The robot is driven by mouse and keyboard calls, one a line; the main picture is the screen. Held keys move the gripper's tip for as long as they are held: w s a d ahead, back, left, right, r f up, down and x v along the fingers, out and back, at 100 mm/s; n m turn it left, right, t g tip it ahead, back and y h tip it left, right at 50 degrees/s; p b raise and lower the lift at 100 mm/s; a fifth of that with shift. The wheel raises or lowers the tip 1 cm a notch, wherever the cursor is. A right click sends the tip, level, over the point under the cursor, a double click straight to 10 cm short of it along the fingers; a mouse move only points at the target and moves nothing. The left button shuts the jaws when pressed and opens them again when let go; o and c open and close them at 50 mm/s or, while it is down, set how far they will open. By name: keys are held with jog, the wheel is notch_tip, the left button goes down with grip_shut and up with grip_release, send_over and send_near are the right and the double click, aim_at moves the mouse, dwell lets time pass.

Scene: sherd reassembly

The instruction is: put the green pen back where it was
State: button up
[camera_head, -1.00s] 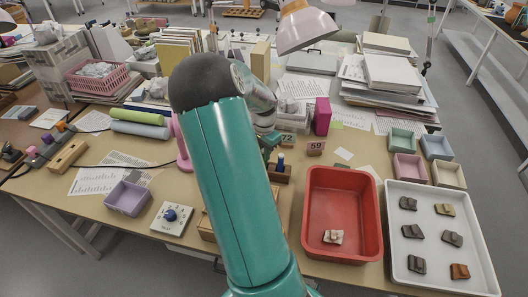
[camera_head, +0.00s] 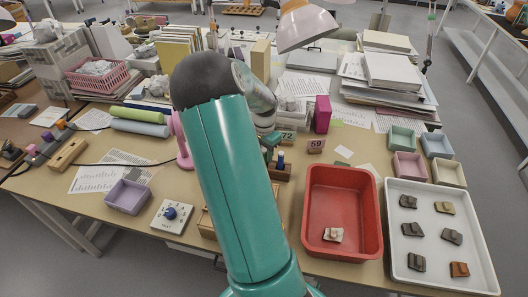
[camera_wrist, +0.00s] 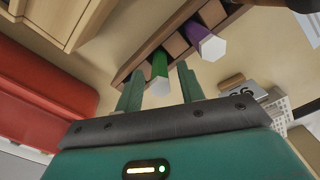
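The green pen (camera_wrist: 160,70) stands in a slot of a brown wooden pen holder (camera_wrist: 177,45) in the wrist view, its pale six-sided end toward the camera. My gripper (camera_wrist: 160,75) is open, with one finger on each side of the green pen and a visible gap to each. A purple pen (camera_wrist: 206,42) stands in another slot, to the right. In the head view the holder (camera_head: 281,174) is partly hidden behind my arm, with one blue-looking pen (camera_head: 281,158) showing. The green pen cannot be made out there.
A red tray (camera_head: 314,250) with one pale sherd (camera_head: 333,235) lies right of the holder. A white tray (camera_head: 425,272) with several sherds is further right. Number blocks, including one marked 59 (camera_head: 316,146), and a magenta box (camera_head: 322,115) stand behind the holder.

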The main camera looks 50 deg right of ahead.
notch_tip(320, 180, up, 13)
jog(key=w+a+r+n+t, duration=0.1)
jog(key=a+r+n, duration=0.4)
jog(key=a, duration=0.7)
jog(key=w+a+r+n+t, duration=0.15)
jog(key=a+r+n, duration=0.35)
jog(key=a, duration=0.7)
jog(key=s+a+r+n+t, duration=0.1)
jog(key=s+a+n, duration=0.3)
jog(key=a, duration=0.4)
jog(key=s+a+r+n+t, duration=0.1)
jog(key=s+a+n+t, duration=0.1)
jog(key=s+a+n, duration=0.3)
jog(key=s+a, duration=0.1)
jog(key=a, duration=0.3)
jog(key=shift+a+r, duration=0.2)
jog(key=shift+s, duration=0.1)
